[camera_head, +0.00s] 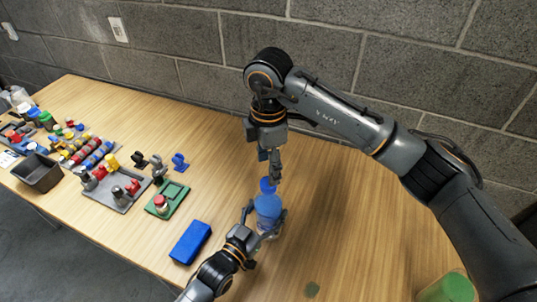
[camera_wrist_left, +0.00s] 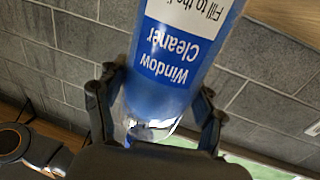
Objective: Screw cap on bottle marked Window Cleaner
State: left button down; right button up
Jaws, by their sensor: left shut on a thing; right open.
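The blue Window Cleaner bottle (camera_head: 268,209) stands upright on the table in the head view. Its label shows upside down in the left wrist view (camera_wrist_left: 172,50). My left gripper (camera_head: 264,222) is shut around the bottle's body, with a finger on each side in the left wrist view (camera_wrist_left: 157,98). A blue cap (camera_head: 267,186) shows at the bottle's top; I cannot tell whether it is threaded on. My right gripper (camera_head: 272,172) is open and points down right at the cap. Its fingers partly overlap the cap, so contact is unclear.
A blue box (camera_head: 190,242) and a green tray (camera_head: 166,200) with a red-topped item lie left of the bottle. Grey trays with several coloured parts (camera_head: 118,187) and a dark bin (camera_head: 38,173) are further left. A green object (camera_head: 448,289) is at lower right. Table right of the bottle is mostly clear.

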jog(key=n, duration=0.4)
jog(key=shift+r, duration=0.2)
jog(key=n, duration=0.6)
jog(key=shift+r+n, duration=0.25)
jog(key=shift+n, duration=0.15)
jog(key=n, duration=0.4)
jog(key=shift+r, duration=0.1)
jog(key=n, duration=0.4)
jog(key=shift+r, duration=0.2)
jog(key=n, duration=0.4)
jog(key=shift+r, duration=0.15)
jog(key=n, duration=0.4)
jog(key=shift+r+n, duration=0.15)
jog(key=shift+n, duration=0.25)
jog(key=n, duration=0.4)
jog(key=shift+r, duration=0.15)
jog(key=n, duration=0.5)
jog(key=shift+r, duration=0.15)
